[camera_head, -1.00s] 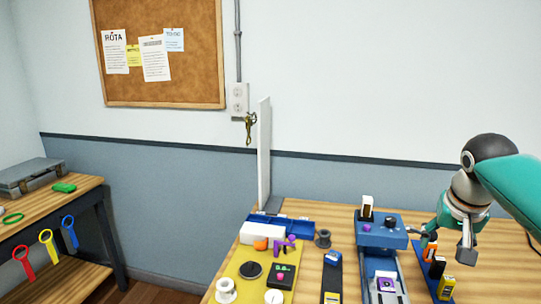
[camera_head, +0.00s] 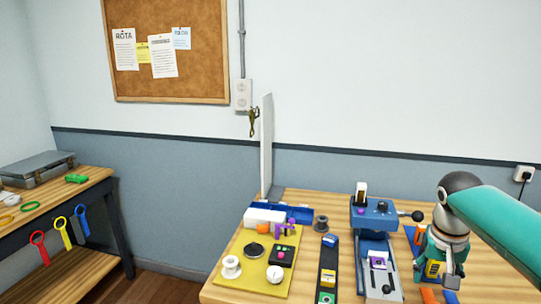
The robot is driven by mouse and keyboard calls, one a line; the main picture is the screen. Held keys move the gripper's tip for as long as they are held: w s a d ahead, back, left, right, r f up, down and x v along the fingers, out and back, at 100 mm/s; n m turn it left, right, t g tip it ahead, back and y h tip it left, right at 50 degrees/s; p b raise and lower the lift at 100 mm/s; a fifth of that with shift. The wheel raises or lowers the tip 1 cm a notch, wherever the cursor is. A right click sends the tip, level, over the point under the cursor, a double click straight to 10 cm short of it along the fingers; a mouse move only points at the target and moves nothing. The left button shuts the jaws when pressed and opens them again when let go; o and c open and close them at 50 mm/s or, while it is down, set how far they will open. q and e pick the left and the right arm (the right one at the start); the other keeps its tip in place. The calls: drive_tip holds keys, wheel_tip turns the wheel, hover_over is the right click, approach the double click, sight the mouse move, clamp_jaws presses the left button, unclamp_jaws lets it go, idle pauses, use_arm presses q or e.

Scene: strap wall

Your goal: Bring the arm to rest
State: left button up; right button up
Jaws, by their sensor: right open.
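My right arm comes in from the right with a teal link and a dark round joint. The arm and gripper partly cover a blue holder with orange and yellow items (camera_head: 434,268). I cannot tell whether the gripper touches them. My left gripper is not in view.
A blue device (camera_head: 372,214) with a lever and grey rail stands left of the gripper. Further left are a dark strip (camera_head: 327,270) and a yellow board (camera_head: 228,284) with small parts. A white upright panel (camera_head: 267,150) stands behind. A side bench (camera_head: 60,200) is at far left.

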drive_tip(key=s+a+f+n+g+y, duration=0.1)
drive_tip(key=s+a+f, duration=0.2)
drive_tip(key=f, duration=0.6)
drive_tip(key=s+a+f+g+y, duration=0.1)
drive_tip(key=s+a+f+g, duration=0.15)
drive_tip(key=f, duration=0.65)
drive_tip(key=s+a+f+n+g+y, duration=0.1)
drive_tip(key=s+a+f, duration=0.25)
drive_tip(key=f, duration=0.45)
drive_tip(key=s+a+f+t+y, duration=0.2)
drive_tip(key=s+a+f+t, duration=0.1)
drive_tip(key=s+a+f, duration=1)
drive_tip(key=shift+s+f+y, duration=0.4)
drive_tip(key=shift+s+f, duration=0.55)
drive_tip(key=shift+s, duration=0.25)
drive_tip(key=shift+a, duration=0.1)
